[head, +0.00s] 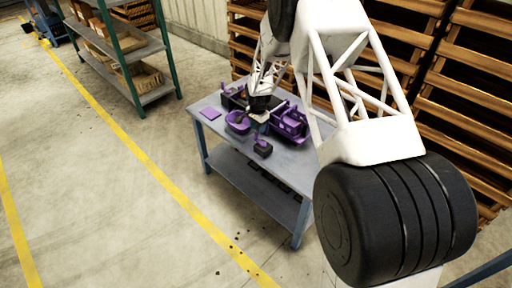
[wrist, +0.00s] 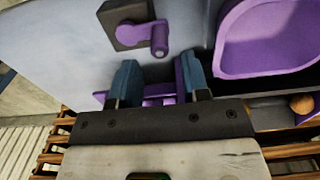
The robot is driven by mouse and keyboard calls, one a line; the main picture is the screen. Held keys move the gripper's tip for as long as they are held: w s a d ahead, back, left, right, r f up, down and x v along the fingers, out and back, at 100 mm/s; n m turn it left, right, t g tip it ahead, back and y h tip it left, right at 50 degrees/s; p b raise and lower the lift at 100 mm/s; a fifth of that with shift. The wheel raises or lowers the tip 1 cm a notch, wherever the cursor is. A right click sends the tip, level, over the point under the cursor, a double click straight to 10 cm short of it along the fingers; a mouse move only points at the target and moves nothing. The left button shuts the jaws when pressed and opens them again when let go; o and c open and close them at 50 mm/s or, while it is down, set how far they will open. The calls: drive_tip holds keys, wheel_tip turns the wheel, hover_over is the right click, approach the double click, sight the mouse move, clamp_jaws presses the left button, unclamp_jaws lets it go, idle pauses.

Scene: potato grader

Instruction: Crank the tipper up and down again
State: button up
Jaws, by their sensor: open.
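The crank (wrist: 140,33) has a purple arm with a round upright knob (wrist: 159,40) on a dark square box. In the head view the crank box (head: 263,149) stands near the front edge of the table. My gripper (wrist: 160,78) is open, its two blue fingers apart, with the crank ahead of it and not between the fingers. I cannot tell which part is the tipper; my arm hides some of the machine.
The purple tub also shows at the upper right in the wrist view (wrist: 265,62), close to the crank. A flat purple piece (head: 210,113) lies on the grey table (head: 222,140). Wooden racks (head: 440,95) stand behind.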

drive_tip(key=shift+r, duration=1.4)
drive_tip(key=shift+s+d+r, duration=0.1)
drive_tip(key=shift+d+r, duration=0.05)
drive_tip(key=shift+r, duration=0.4)
drive_tip(key=s+d+r+n+t, duration=0.15)
drive_tip(key=s+d+r, duration=0.35)
drive_tip(key=s+r, duration=0.8)
drive_tip(key=s+d+r+n, duration=0.4)
drive_tip(key=s+r, duration=0.5)
drive_tip(key=r, duration=0.7)
drive_tip(key=s+d+r+n, duration=0.1)
drive_tip(key=s+d+r, duration=0.2)
drive_tip(key=s, duration=1.4)
drive_tip(key=s+d+r+n+t, duration=0.1)
drive_tip(key=s+d+r+n, duration=0.1)
drive_tip(key=s, duration=1.5)
wheel_tip(320, 180, up, 2)
drive_tip(key=shift+d+r, duration=0.2)
drive_tip(key=shift+d, duration=0.4)
